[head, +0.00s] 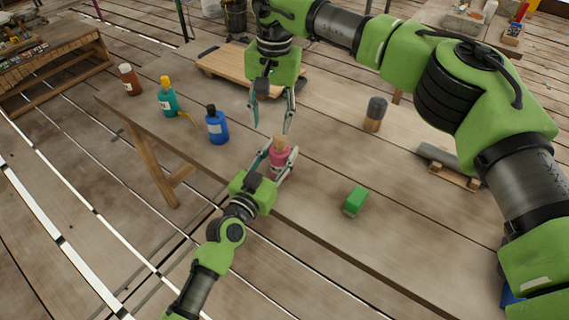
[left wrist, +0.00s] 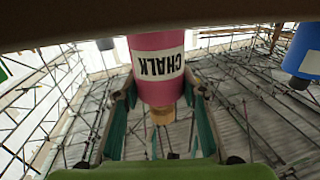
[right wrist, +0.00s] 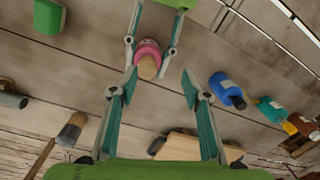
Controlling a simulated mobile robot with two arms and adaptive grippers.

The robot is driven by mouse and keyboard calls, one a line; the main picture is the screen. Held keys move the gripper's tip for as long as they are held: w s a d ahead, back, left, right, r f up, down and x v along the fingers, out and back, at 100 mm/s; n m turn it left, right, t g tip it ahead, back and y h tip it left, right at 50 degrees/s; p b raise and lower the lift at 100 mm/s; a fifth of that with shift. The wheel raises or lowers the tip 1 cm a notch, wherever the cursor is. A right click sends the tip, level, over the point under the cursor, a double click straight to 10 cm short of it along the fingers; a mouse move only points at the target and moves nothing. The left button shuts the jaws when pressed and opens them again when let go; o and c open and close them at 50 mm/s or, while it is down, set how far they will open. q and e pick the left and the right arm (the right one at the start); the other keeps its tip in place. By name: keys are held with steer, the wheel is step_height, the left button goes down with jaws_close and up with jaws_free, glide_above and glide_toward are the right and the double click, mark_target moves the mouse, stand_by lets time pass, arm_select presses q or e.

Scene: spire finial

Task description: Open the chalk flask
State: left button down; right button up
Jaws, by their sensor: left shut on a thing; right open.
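The chalk flask (head: 279,157) is pink with a tan stopper (head: 280,142) on top and stands upright near the table's front edge. In the left wrist view the flask (left wrist: 158,88) shows its white CHALK label, and its stopper (left wrist: 162,115) is in place. My left gripper (head: 277,163) is shut on the flask's body from the front. My right gripper (head: 270,128) is open and empty, pointing down just above the flask. In the right wrist view the stopper (right wrist: 147,68) lies beyond the gap between the open right fingers (right wrist: 158,85), apart from them.
On the table (head: 330,165) stand a blue bottle (head: 217,127), a teal bottle (head: 168,98) and a brown bottle (head: 130,80) to the left. A green block (head: 355,201) and a dark-topped cylinder (head: 375,114) are to the right. A wooden board (head: 228,66) lies behind.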

steer(key=s+a+f+m+g+y, duration=0.1)
steer(key=s+a+f+m+y, duration=0.2)
steer(key=a, duration=0.4)
steer(key=s+a+f+m+g+y, duration=0.1)
steer(key=s+a+y, duration=0.1)
steer(key=s+a, duration=0.3)
steer(key=s+a+f+m+y, duration=0.2)
steer(key=s+a+y, duration=0.1)
steer(key=a, duration=0.5)
steer(key=s+a+r+m+t+y, duration=0.1)
steer(key=s+a+r+m+y, duration=0.5)
steer(key=a+r+m+y, duration=0.45)
steer(key=w+d+r+m+t+h, duration=0.25)
steer(key=d+m+t, duration=0.5)
steer(key=m, duration=0.65)
steer(key=w+d+r+m+t+h, duration=0.15)
steer(key=w+d+m+t, duration=0.45)
steer(key=m, duration=0.9)
steer(key=m+t+h, duration=0.3)
steer(key=m+h, duration=1)
steer(key=m, duration=0.9)
glide_toward(281, 144)
steer(key=x, duration=1.1)
steer(key=shift+w, duration=0.4)
